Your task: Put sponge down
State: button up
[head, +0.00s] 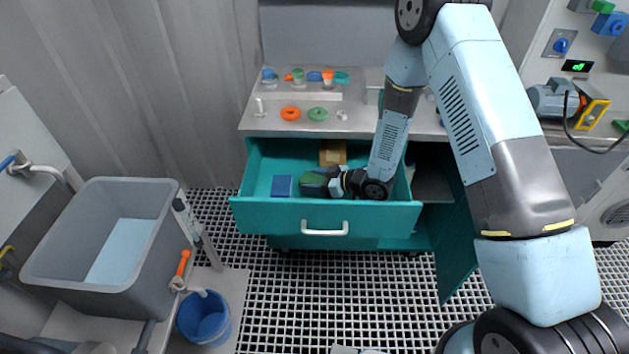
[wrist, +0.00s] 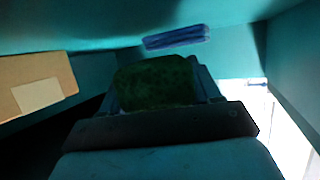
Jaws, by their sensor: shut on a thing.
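My gripper (head: 322,184) reaches into the open teal drawer (head: 272,212) in the head view. It is shut on a dark green sponge (head: 310,180), which points left inside the drawer. In the wrist view the green sponge (wrist: 157,84) sits between the fingers. I cannot tell whether it touches the drawer floor. A flat blue block (head: 281,186) lies in the drawer just left of the sponge; it also shows in the wrist view (wrist: 175,37).
A brown cardboard box (head: 333,152) stands at the back of the drawer. The counter above holds an orange ring (head: 290,113), a green ring (head: 318,114) and small colored parts. A teal cabinet door (head: 456,240) hangs open at right. A grey tub (head: 110,240) and blue bucket (head: 205,318) stand left.

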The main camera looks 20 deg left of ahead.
jog(key=shift+f, duration=0.35)
jog(key=shift+s+f, duration=0.25)
jog(key=o, duration=1)
jog(key=shift+o, duration=0.2)
jog(key=shift+r, duration=0.5)
jog(key=v, duration=1.2)
jog(key=shift+w, duration=0.3)
jog(key=shift+r, duration=0.15)
